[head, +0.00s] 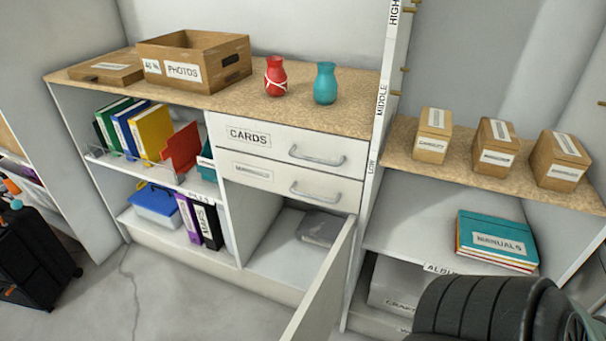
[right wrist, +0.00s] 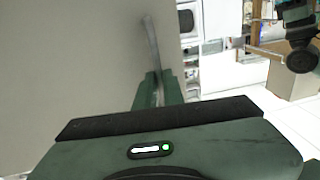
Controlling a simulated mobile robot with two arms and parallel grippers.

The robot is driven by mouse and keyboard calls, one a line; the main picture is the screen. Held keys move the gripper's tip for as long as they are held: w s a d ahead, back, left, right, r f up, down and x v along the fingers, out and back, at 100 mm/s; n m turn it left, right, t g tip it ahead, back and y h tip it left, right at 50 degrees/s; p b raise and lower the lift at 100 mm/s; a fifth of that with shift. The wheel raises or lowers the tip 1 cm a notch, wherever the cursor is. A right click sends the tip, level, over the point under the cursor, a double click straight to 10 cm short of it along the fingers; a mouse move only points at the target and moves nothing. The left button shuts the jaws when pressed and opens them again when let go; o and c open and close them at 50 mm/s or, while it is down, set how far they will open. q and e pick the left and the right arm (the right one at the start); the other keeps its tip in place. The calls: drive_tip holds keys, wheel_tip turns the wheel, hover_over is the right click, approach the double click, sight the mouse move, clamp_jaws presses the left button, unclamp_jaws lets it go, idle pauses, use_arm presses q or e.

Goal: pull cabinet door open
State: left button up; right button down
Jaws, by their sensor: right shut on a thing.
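The cabinet door (head: 325,280) below the two drawers stands swung outward in the head view, with the compartment behind it exposed. A grey folder-like item (head: 320,228) lies inside that compartment. In the right wrist view the door's pale face (right wrist: 70,60) fills the left side, with its upright metal handle (right wrist: 150,38) along the edge. My right gripper (right wrist: 158,88) is shut on the handle, whose lower part is between the green fingers. In the head view my right arm shows at the lower right, and its fingers are hidden. My left gripper is in neither view.
Two drawers, the upper one labelled CARDS (head: 300,150), are closed above the compartment. A shelf unit with small boxes (head: 495,145) and teal folders (head: 497,240) stands to the right. A black suitcase (head: 35,258) is at far left. The floor (head: 180,300) left of the door is clear.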

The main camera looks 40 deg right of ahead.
drive_tip(key=shift+s+f, duration=0.1)
drive_tip(key=c, duration=1.5)
unclamp_jaws()
drive_tip(key=shift+c, duration=0.2)
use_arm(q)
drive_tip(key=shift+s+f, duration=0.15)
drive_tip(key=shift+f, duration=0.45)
use_arm(e)
drive_tip(key=v, duration=0.7)
drive_tip(key=shift+s+d, duration=0.2)
drive_tip(key=shift+s, duration=0.15)
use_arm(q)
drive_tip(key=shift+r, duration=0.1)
